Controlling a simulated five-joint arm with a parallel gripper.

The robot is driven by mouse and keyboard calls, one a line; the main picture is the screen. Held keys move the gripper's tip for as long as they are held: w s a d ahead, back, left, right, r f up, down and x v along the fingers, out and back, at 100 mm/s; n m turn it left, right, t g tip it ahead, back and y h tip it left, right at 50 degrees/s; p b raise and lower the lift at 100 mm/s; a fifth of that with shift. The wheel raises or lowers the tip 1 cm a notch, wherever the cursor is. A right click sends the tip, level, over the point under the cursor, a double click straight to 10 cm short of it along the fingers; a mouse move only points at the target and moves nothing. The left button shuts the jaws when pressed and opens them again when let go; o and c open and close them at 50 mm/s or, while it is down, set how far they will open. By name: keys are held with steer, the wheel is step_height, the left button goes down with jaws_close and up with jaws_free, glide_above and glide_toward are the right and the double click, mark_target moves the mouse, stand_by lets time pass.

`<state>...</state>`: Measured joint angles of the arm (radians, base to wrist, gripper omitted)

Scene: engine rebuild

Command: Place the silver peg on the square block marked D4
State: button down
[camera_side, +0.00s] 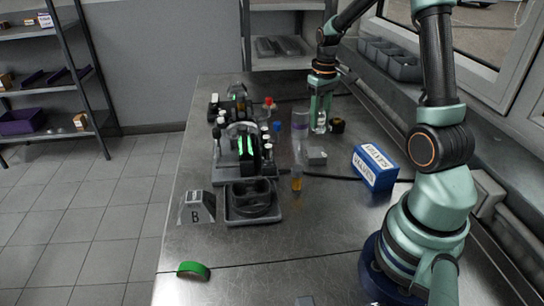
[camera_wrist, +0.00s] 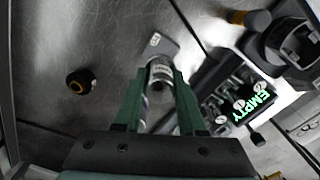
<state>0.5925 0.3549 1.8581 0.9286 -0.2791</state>
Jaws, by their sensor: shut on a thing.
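My gripper (camera_side: 320,108) points down at the far part of the steel bench, shut on the silver peg (camera_side: 320,123). In the wrist view, the green fingers of my gripper (camera_wrist: 157,92) lie on either side of the shiny peg (camera_wrist: 160,73), which looks upright. A small grey square block (camera_side: 316,156) sits on the bench, nearer the side camera than the peg. In the wrist view the block (camera_wrist: 156,43) shows a pale label, too small to read, and the peg hides part of it. The peg looks apart from the block in the side view.
A dark engine assembly (camera_side: 242,150) stands left of the block. An amber-bottomed tube (camera_side: 297,181) stands in front of it. A blue box (camera_side: 375,167) lies to the right. A dark round part (camera_wrist: 82,80) lies beside my gripper. The bench's front is mostly clear.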

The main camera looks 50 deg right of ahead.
steer(key=shift+f, duration=3.5)
steer(key=shift+f, duration=0.15)
steer(key=c, duration=0.5)
jaws_free()
